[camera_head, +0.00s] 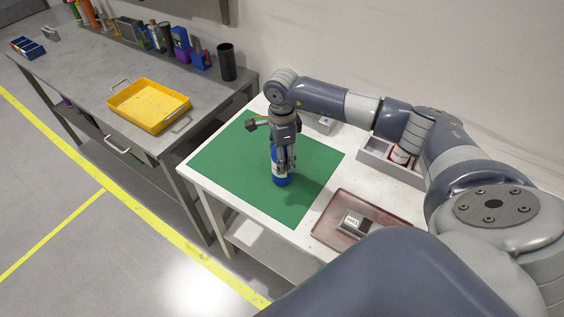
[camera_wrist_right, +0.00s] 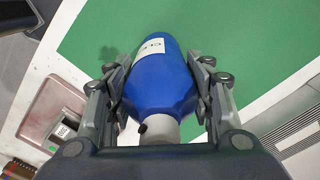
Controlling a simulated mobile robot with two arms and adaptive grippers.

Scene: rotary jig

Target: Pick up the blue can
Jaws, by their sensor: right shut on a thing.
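The blue can (camera_head: 281,179) is upright at the green mat (camera_head: 232,158) on the white table. It has a white label and a grey-white top. My right gripper (camera_head: 284,160) comes down over it from above, with its fingers shut on the can's two sides. In the right wrist view the blue can (camera_wrist_right: 160,80) lies between the two fingers of the right gripper (camera_wrist_right: 165,95), both touching it. I cannot tell whether the can's base touches the mat. My left gripper is not in view.
A reddish tray (camera_head: 325,232) with a small grey labelled block (camera_head: 355,223) stands at the front right of the mat. A grey bin (camera_head: 378,163) is behind it. A grey bench (camera_head: 85,75) at left holds a yellow tray (camera_head: 150,106) and several containers. The mat around the can is clear.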

